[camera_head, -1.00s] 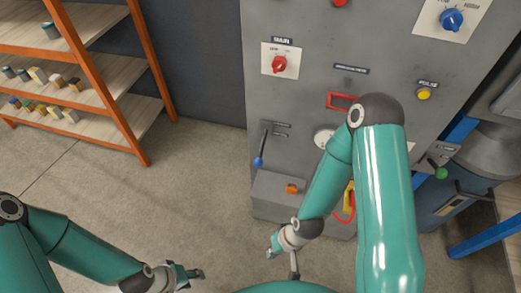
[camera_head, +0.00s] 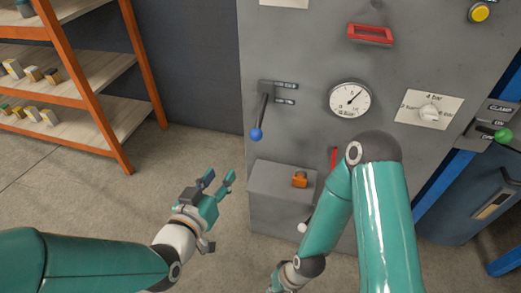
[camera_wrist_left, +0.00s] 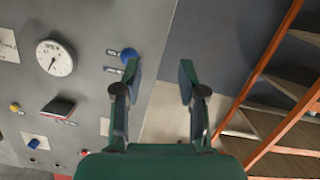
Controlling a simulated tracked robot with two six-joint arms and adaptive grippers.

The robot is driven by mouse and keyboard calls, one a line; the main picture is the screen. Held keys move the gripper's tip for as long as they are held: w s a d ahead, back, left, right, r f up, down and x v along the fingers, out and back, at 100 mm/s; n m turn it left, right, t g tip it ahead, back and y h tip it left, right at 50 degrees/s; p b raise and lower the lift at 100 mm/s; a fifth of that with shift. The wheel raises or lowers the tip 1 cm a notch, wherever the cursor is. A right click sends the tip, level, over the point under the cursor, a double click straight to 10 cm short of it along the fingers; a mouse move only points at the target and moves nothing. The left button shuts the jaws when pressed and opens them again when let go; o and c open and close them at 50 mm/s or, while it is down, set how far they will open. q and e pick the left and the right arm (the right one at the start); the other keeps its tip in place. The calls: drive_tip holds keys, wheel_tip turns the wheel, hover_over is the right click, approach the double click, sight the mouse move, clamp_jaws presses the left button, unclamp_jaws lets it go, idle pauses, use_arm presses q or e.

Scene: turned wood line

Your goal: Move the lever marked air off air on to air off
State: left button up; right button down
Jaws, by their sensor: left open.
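A lever with a blue ball knob (camera_head: 256,134) hangs from a pivot on the grey machine panel, its arm pointing down. Two small dark labels sit beside the pivot, too small to read surely. My left gripper (camera_head: 218,178) is open and empty, below and left of the knob, apart from it. In the left wrist view the blue knob (camera_wrist_left: 128,54) shows beside the left-hand finger of the open gripper (camera_wrist_left: 160,72); contact cannot be told there. My right gripper (camera_head: 274,284) is only partly in view at the bottom edge.
A pressure gauge (camera_head: 350,99) and a white dial plate (camera_head: 410,107) are right of the lever. A grey box (camera_head: 265,184) with an orange part juts out below. A green-knobbed lever (camera_head: 503,136) is far right. An orange-framed shelf (camera_head: 110,100) stands left, with clear floor between.

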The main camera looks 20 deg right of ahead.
sight(256, 128)
use_arm(q)
drive_tip(key=s+d+r+m+t+h+b, duration=0.1)
drive_tip(key=s+d+r+h+b, duration=0.1)
drive_tip(key=d+r, duration=0.1)
drive_tip(key=x, duration=1.1)
drive_tip(key=r+x, duration=0.1)
drive_tip(key=x, duration=0.5)
drive_tip(key=shift+b, duration=0.35)
drive_tip(key=shift+w, duration=0.1)
use_arm(e)
wheel_tip(256, 128, down, 5)
drive_tip(key=shift+r, duration=0.1)
use_arm(q)
clamp_jaws()
drive_tip(key=shift+a, duration=0.3)
drive_tip(key=shift+d, duration=0.15)
use_arm(e)
drive_tip(key=shift+r, duration=0.15)
